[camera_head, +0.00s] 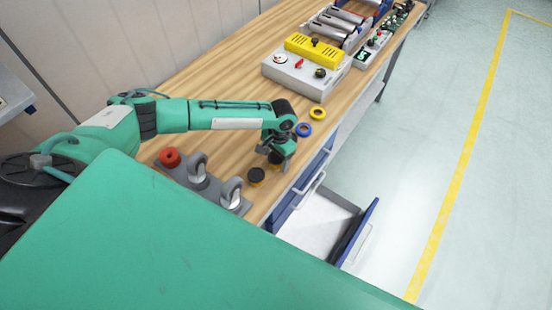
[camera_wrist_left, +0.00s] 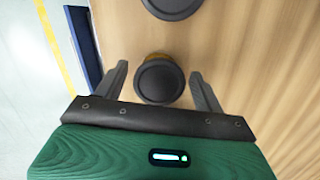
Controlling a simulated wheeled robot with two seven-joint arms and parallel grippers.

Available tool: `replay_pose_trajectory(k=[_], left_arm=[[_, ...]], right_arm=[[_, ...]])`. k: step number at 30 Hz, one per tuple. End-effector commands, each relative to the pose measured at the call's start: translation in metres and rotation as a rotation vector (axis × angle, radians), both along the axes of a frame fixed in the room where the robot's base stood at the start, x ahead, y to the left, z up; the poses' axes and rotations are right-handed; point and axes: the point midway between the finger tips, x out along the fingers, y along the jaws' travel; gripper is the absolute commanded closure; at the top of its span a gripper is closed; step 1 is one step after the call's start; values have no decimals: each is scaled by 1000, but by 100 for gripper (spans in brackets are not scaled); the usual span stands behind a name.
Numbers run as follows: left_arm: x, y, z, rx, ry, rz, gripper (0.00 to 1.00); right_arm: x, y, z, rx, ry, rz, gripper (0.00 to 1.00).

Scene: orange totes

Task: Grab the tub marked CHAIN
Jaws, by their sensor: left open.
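Two small round tubs with dark lids and yellow sides are on the wooden bench. One tub (camera_head: 256,175) stands clear in the head view. The other (camera_wrist_left: 160,82) lies between the two fingers of my left gripper (camera_wrist_left: 157,78) in the left wrist view, with a gap on each side. In the head view my left gripper (camera_head: 274,157) points down over that tub and partly hides it. The clear tub also shows in the wrist view, cut by the top edge (camera_wrist_left: 172,6). No CHAIN marking can be read on either tub. My right gripper is not in view.
Casters (camera_head: 198,168) and a red ring (camera_head: 170,158) sit on a grey plate beside the tubs. A blue ring (camera_head: 304,129) and yellow ring (camera_head: 318,112) lie behind the gripper. A white box with a yellow top (camera_head: 300,76) stands farther back. A drawer (camera_head: 318,222) is open.

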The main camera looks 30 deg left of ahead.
Motion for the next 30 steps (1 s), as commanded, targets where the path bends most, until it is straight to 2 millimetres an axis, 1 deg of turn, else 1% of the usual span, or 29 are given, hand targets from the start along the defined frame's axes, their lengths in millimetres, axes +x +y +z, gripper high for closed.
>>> replay_pose_trajectory(k=[4, 6, 8, 9, 11, 19, 23, 26, 29, 30], left_arm=[[0, 0, 0, 0, 0, 0, 30], [0, 0, 0, 0, 0, 0, 43], [0, 0, 0, 0, 0, 0, 55], [0, 0, 0, 0, 0, 0, 63], [0, 0, 0, 0, 0, 0, 74], [1, 0, 1, 0, -1, 0, 74], [1, 0, 7, -1, -2, 1, 74], [2, -1, 18, -3, -3, 0, 74], [2, 0, 35, -3, -4, -1, 74], [2, 0, 45, -3, -4, -1, 74]], right_arm=[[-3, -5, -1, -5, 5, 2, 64], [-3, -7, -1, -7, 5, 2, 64], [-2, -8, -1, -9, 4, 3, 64], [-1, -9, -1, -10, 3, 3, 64], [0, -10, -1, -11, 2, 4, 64], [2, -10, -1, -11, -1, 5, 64], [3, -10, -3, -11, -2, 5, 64], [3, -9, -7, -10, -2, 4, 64], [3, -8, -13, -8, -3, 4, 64], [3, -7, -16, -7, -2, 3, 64]])
